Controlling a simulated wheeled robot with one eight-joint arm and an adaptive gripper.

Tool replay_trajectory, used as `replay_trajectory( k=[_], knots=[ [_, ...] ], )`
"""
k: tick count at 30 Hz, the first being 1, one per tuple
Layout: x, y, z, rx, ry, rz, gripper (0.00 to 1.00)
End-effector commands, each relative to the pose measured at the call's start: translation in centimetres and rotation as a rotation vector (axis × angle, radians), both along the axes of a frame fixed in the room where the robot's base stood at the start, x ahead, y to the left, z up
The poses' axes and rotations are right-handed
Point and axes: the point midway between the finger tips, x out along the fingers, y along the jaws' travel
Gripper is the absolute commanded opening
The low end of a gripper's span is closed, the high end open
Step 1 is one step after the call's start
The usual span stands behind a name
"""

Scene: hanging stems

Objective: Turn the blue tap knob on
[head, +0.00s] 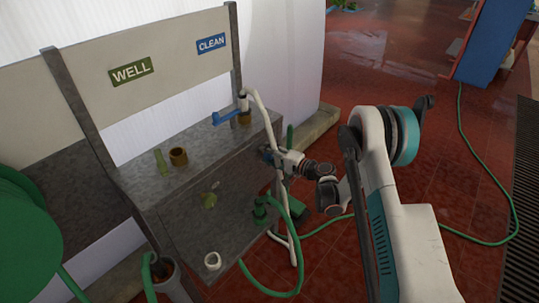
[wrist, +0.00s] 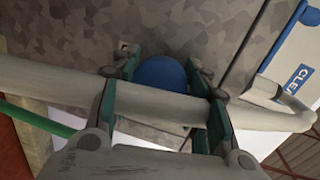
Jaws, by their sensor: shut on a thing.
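The blue knob (head: 266,155) is on the front of the grey stone basin, near its right end. In the wrist view the round blue knob (wrist: 160,74) sits between my two fingers. My gripper (head: 277,157) reaches in from the right; in the wrist view its fingers (wrist: 163,88) are closed on the knob's two sides. A pale pipe or hose (wrist: 160,105) crosses the knob's lower part, and I cannot tell whether the fingers touch it. The knob's turn position cannot be told.
The pale hose (head: 262,108) hangs close to my gripper, with a green hose (head: 297,215) below. Red floor (head: 465,150) is open at right.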

Motion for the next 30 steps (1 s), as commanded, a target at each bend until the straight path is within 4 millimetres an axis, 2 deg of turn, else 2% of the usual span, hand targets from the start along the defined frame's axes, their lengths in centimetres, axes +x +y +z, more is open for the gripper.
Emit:
replay_trajectory(
  k=[12,29,30],
  knots=[
    [-0.13,0.1,-0.18,-0.122,-0.153,0.004,0.18],
    [-0.14,0.07,-0.21,-0.141,-0.176,0.003,0.18],
    [-0.14,0.06,-0.21,-0.141,-0.176,0.003,0.47]
  ],
)
